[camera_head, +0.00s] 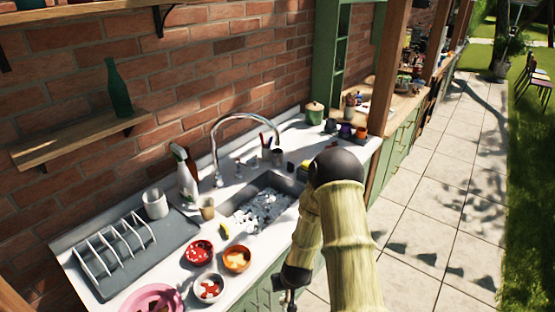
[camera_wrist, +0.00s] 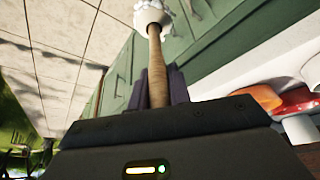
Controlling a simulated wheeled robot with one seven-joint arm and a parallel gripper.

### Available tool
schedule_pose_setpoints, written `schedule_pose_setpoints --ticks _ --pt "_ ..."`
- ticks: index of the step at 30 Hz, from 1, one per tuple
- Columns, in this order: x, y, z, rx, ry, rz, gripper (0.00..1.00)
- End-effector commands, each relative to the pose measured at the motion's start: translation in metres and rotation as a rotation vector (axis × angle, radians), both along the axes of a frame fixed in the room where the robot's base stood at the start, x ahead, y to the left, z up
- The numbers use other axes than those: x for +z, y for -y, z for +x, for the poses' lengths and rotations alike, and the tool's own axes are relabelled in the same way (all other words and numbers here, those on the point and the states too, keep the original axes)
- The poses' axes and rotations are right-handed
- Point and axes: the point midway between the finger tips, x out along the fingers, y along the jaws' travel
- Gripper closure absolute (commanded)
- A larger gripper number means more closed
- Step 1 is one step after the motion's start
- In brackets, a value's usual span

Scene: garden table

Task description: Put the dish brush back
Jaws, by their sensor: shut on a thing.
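The dish brush (camera_wrist: 156,70) has a wooden handle and a white bristle head, seen at the top of the wrist view. My gripper (camera_wrist: 159,88) is shut on its handle, with the dark fingers on either side. In the head view my arm reaches down in front of the counter, and my gripper (camera_head: 287,296) is small and mostly cut off at the bottom edge; the brush cannot be made out there. A beige cup (camera_head: 207,209) stands on the counter left of the sink (camera_head: 290,184). Whether it is the brush's holder, I cannot tell.
The sink holds white foam, with a curved tap (camera_head: 216,150) behind. A spray bottle (camera_head: 187,178), a white container (camera_head: 155,203) and a dish rack (camera_head: 115,243) stand to the left. Red (camera_head: 199,252), orange (camera_head: 237,259) and white (camera_head: 208,288) bowls line the counter's front.

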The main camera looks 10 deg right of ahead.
Motion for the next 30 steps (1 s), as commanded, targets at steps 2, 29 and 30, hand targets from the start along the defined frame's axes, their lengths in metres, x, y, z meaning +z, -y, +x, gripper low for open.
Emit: schedule_pose_setpoints --ticks 2,29,30 --pt "-0.003 0.0 0.0 0.0 -0.001 0.0 1.0" --pt "-0.139 0.0 -0.037 0.0 0.001 0.0 1.0" --pt "-0.139 0.0 -0.037 0.0 0.0 0.0 1.0"
